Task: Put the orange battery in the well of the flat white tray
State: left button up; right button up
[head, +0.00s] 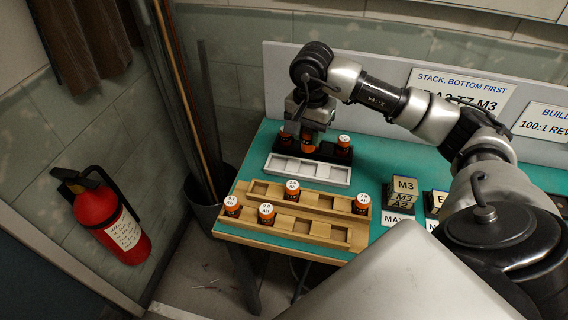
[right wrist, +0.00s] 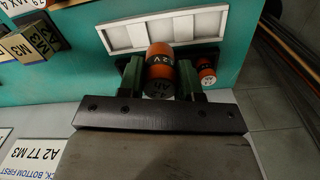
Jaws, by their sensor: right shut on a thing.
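My right gripper (head: 307,132) is shut on an orange battery (head: 307,145) with a dark end. In the right wrist view the battery (right wrist: 160,62) is clamped upright between the two green-padded fingers of the gripper (right wrist: 160,72). The flat white tray (head: 308,182) lies on the teal bench just in front of the held battery, and its wells look empty. The tray (right wrist: 117,50) also shows beyond the battery in the right wrist view. I cannot tell how high the battery is above the bench. My left gripper is not in view.
A black tray (head: 325,152) behind the white one holds other orange batteries, one right (head: 343,143) and one left (head: 285,138) of the gripper. Wooden racks (head: 327,231) with several batteries stand in front. Labelled blocks (head: 404,187) stand right. A wall panel (head: 390,75) rises behind.

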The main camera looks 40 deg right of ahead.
jog(key=d+r+m, duration=0.1)
jog(key=d+m, duration=0.3)
jog(key=d, duration=0.2)
jog(key=w+a+f+p, duration=0.1)
jog(key=w+a+f, duration=0.1)
jog(key=a, duration=0.1)
jog(key=w+a+f, duration=0.2)
jog(key=a, duration=0.1)
jog(key=w+a+f+p, duration=0.1)
jog(key=w+a+f, duration=0.1)
jog(key=a, duration=0.1)
jog(key=shift+w+a+f+p, duration=0.15)
jog(key=shift+w+a+p, duration=0.15)
jog(key=shift+w+a, duration=0.1)
notch_tip(320, 180, down, 4)
jog(key=shift+f+p, duration=0.1)
jog(key=shift+p, duration=0.45)
jog(key=o, duration=0.5)
jog(key=shift+f, duration=0.15)
jog(key=o, duration=0.5)
jog(key=shift+c, duration=0.2)
